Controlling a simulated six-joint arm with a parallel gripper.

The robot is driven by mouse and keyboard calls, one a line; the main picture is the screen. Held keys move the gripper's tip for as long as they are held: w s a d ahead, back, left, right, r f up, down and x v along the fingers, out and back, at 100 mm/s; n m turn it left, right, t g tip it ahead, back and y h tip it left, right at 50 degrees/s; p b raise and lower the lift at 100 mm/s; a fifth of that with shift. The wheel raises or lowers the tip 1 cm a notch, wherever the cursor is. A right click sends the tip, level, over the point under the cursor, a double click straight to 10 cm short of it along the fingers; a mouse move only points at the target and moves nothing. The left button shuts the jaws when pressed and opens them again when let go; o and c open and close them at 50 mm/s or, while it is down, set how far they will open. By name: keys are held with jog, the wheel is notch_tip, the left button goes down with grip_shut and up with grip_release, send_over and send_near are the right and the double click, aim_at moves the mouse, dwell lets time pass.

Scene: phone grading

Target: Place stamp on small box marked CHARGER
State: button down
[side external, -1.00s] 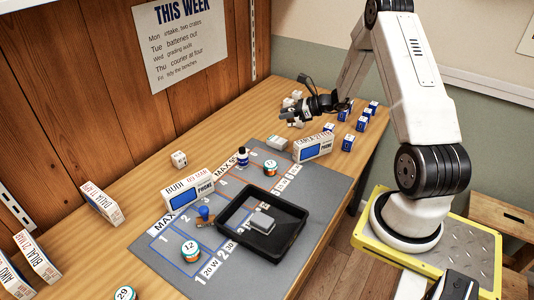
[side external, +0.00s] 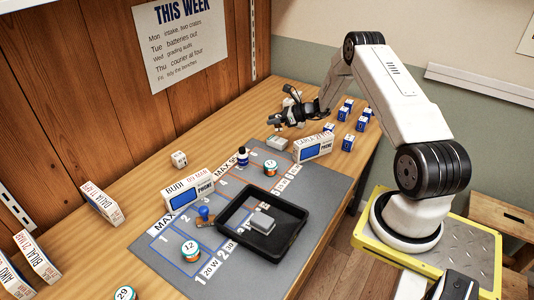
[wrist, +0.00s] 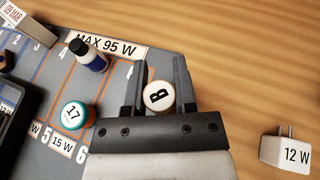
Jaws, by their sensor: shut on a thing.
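My gripper (wrist: 158,92) is shut on a round, cream-topped piece marked B (wrist: 159,96), apparently the stamp. In the side view my gripper (side external: 278,127) hangs over the table near the far end of the grey mat.
A jar marked 17 (wrist: 73,115) and a dark bottle (wrist: 88,54) stand near my gripper. A white 12 W plug (wrist: 285,150) is at right. A phone box (side external: 313,148), several blue boxes (side external: 348,143) and a black tray (side external: 232,213) are around. Bare wood lies behind.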

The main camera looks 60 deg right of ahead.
aim_at(280, 125)
jog(key=shift+w+d+f, duration=0.1)
jog(key=shift+w+f, duration=0.15)
jog(key=shift+f, duration=1.6)
jog(key=shift+f, duration=0.5)
jog(key=shift+c, duration=2)
grip_release()
jog(key=shift+r, duration=0.2)
jog(key=shift+s+r, duration=0.1)
jog(key=shift+r, duration=0.3)
jog(key=v, duration=1.2)
